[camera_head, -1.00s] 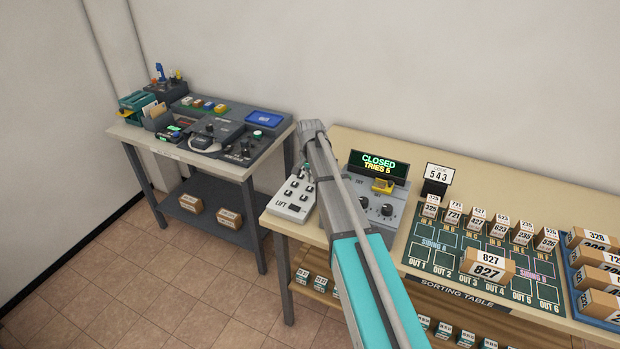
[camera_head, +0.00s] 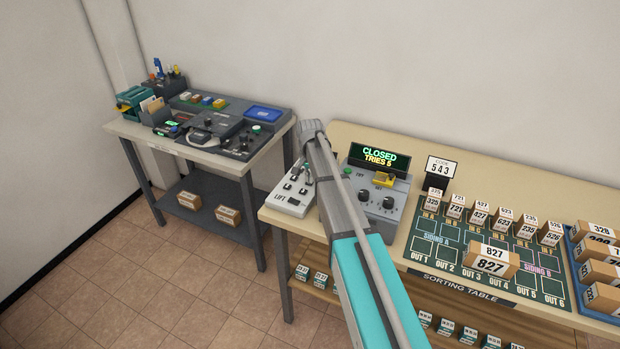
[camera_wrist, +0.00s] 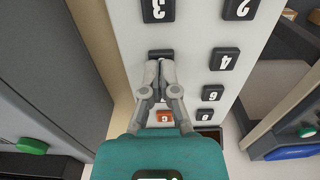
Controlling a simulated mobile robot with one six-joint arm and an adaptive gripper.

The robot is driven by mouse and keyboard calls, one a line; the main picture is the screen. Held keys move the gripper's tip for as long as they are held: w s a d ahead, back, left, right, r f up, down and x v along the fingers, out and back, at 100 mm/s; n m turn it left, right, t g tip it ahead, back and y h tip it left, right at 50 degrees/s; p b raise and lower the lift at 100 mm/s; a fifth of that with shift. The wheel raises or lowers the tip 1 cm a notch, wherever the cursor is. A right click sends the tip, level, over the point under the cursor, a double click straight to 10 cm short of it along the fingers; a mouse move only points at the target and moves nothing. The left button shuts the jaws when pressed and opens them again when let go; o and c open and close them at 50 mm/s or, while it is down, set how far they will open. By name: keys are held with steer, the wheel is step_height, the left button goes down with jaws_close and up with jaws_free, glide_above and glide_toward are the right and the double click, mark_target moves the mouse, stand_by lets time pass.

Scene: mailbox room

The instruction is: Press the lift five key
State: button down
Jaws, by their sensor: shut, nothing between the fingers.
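The white lift panel (camera_head: 284,201) lies at the left end of the sorting table, with dark keys and a small display. In the wrist view the panel (camera_wrist: 190,73) shows two columns of dark numbered keys. My shut, empty gripper (camera_wrist: 160,66) is at a left-column key (camera_wrist: 160,52), level with the 4 key (camera_wrist: 224,59). My fingers cover most of that key, so its digit is hidden. I cannot tell whether they touch it. The 6 key (camera_wrist: 212,92) is lower right. An orange key (camera_wrist: 165,117) shows below my fingers. My arm partly hides the panel in the head view.
A grey control box (camera_head: 395,197) with a CLOSED, TRIES 5 display stands right of the lift panel. A green sorting mat (camera_head: 425,250) and numbered parcels (camera_head: 487,260) lie further right. Another table (camera_head: 125,127) with equipment stands left, with a floor gap between.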

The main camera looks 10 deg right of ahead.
steer(key=shift+s+f+b, duration=0.1)
steer(key=shift+f+b, duration=0.65)
steer(key=shift+s, duration=0.35)
steer(key=shift+r, duration=0.2)
steer(key=shift+w+r+p, duration=0.25)
steer(key=shift+r+p, duration=0.1)
steer(key=shift+p, duration=0.3)
step_height(320, 180, up, 2)
steer(key=shift+r+p, duration=0.1)
steer(key=shift+p, duration=1)
step_height(320, 180, up, 11)
steer(key=p, duration=1.1)
steer(key=shift+w, duration=0.15)
